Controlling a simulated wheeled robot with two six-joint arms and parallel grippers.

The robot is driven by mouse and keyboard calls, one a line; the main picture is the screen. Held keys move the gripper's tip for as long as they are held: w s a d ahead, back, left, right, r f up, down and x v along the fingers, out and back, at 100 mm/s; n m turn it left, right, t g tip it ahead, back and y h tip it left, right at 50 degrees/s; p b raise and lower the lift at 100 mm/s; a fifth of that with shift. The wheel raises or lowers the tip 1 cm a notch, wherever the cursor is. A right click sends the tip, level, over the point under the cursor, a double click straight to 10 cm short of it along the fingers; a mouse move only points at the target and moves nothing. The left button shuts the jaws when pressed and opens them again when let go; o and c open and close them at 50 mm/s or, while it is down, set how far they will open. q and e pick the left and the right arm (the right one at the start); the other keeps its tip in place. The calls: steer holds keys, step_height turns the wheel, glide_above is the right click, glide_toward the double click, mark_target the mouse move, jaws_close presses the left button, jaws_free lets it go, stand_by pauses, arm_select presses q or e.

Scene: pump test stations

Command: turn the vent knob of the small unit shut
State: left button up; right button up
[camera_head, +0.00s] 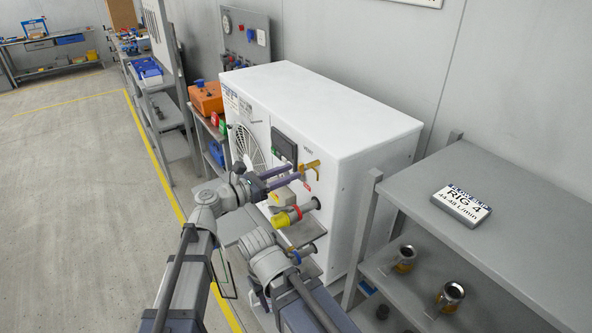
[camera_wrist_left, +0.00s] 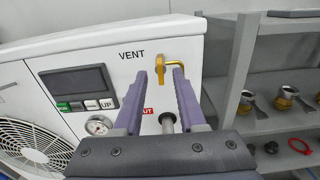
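The small unit is a white box (camera_head: 330,110) with a fan grille and a dark display. Its vent knob (camera_head: 311,168) is a brass-coloured lever under the word VENT. My left gripper (camera_head: 299,177) is open at the unit's front. In the left wrist view the left gripper (camera_wrist_left: 169,68) has its two purple fingers apart, pointing at the knob. I cannot tell whether they touch it. My right gripper is not seen.
Below the knob, a yellow fitting (camera_head: 281,220) and grey pipe stub (camera_head: 306,207) stick out. An orange case (camera_head: 206,97) sits left. The floor (camera_head: 70,170) is clear.

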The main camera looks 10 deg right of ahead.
mark_target(301, 169)
arm_select(q)
steer(key=x, duration=0.3)
jaws_close()
stand_by(0.5)
